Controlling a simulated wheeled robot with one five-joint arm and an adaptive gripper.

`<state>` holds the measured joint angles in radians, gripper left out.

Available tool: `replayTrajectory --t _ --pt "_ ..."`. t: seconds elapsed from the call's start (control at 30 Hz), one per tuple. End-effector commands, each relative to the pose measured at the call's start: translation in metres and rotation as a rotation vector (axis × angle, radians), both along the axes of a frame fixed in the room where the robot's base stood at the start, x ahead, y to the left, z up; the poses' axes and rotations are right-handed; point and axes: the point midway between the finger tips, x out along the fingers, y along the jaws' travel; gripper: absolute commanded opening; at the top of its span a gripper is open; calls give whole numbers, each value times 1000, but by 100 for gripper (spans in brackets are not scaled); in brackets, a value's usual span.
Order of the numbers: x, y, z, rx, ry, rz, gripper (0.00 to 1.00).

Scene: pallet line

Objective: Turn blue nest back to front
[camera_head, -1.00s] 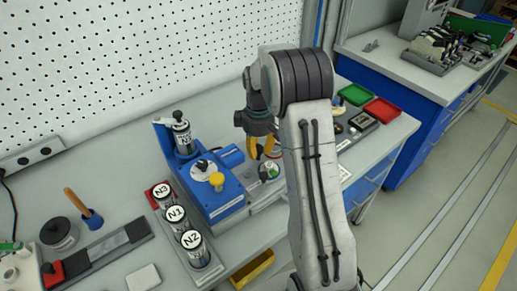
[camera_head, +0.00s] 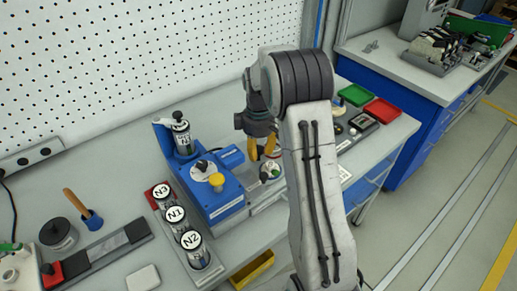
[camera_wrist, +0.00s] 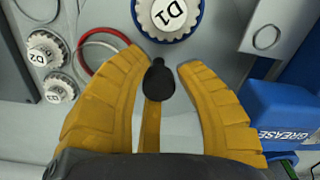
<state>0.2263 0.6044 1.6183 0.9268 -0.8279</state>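In the wrist view, a white toothed disc marked D1 (camera_wrist: 168,12) sits within a blue ring (camera_wrist: 186,36) at the top edge; I cannot tell whether this ring is the blue nest. My gripper (camera_wrist: 172,62) is open, its two yellow fingers apart. A black knob (camera_wrist: 160,85) shows between them, touching neither finger clearly. In the head view, my gripper (camera_head: 262,150) points down just right of the blue fixture (camera_head: 212,192), above a round white part (camera_head: 270,172). My arm hides part of the bench there.
A blue grease box (camera_wrist: 285,118) stands close to the right finger. A red ring (camera_wrist: 86,58) lies at the left. Canisters N3, N1 and N2 stand in a rack (camera_head: 212,272). Green (camera_head: 355,95) and red (camera_head: 382,110) trays lie behind my arm.

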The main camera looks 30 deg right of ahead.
Motion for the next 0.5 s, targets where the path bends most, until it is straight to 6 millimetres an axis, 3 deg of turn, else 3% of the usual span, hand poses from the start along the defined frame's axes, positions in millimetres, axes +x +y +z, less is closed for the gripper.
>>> replayTrajectory --t 0.23,0.5 --pt "1 0 1 -1 -4 -1 53" --pt "2 0 2 -1 -7 -1 53"
